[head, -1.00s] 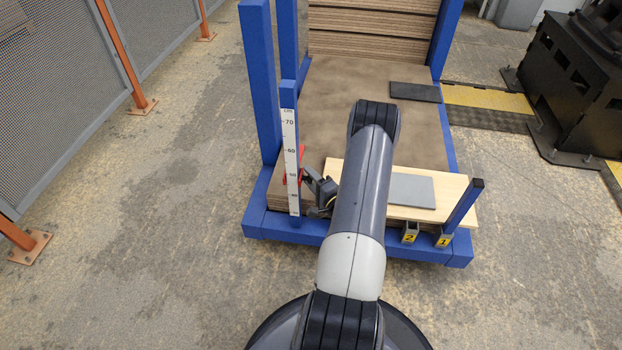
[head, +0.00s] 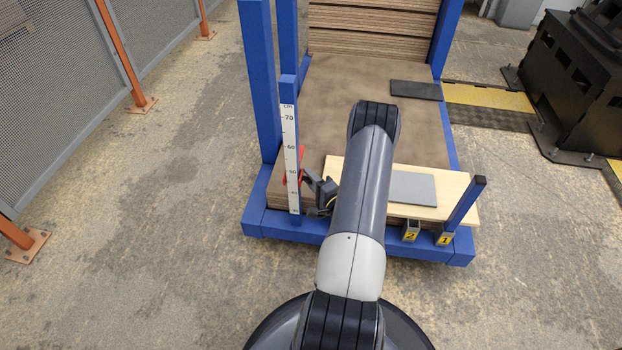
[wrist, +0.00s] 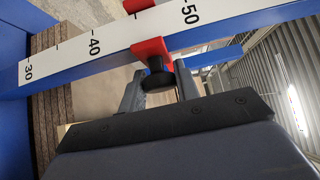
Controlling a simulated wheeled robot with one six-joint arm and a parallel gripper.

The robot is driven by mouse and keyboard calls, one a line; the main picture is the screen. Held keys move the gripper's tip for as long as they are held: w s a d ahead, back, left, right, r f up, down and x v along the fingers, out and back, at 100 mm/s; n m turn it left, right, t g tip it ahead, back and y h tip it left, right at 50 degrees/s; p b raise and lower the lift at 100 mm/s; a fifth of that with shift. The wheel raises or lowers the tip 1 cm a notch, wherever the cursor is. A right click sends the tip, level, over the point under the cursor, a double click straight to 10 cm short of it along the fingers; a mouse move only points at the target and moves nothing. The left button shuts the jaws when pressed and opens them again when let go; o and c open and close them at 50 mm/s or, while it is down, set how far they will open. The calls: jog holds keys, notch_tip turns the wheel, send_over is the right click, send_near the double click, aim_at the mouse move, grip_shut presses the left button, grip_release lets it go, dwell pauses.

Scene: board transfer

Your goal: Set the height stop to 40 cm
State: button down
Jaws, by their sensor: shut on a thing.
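The height stop (wrist: 150,50) is a red slider with a black knob (wrist: 157,76). It sits on a blue upright post with a white centimetre scale (head: 291,150). In the wrist view the slider stands between the 40 and 50 marks, roughly midway; the exact reading is unclear. In the head view it shows as a small red piece (head: 286,178) at the post's side. My gripper (wrist: 158,88) has a grey finger on each side of the knob and is shut on it. In the head view my gripper (head: 318,190) is beside the post, partly hidden by my arm.
The post stands on a blue frame (head: 290,228) holding a stack of brown boards (head: 385,125). A pale board with a grey plate (head: 412,188) lies at its front. A short blue post (head: 466,203) rises front right. A mesh fence (head: 140,50) stands left.

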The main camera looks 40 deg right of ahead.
notch_tip(320, 180, down, 7)
jog(key=b, duration=0.6)
jog(key=shift+f, duration=0.2)
jog(key=shift+r, duration=0.1)
jog(key=c, duration=1.1)
grip_release()
jog(key=shift+s, duration=0.1)
jog(key=s, duration=0.3)
jog(key=s+p, duration=0.1)
jog(key=s, duration=0.3)
jog(key=s+p, duration=0.1)
jog(key=s, duration=0.2)
jog(key=shift+s+a, duration=0.3)
jog(key=shift+a, duration=0.1)
jog(key=shift+w, duration=0.1)
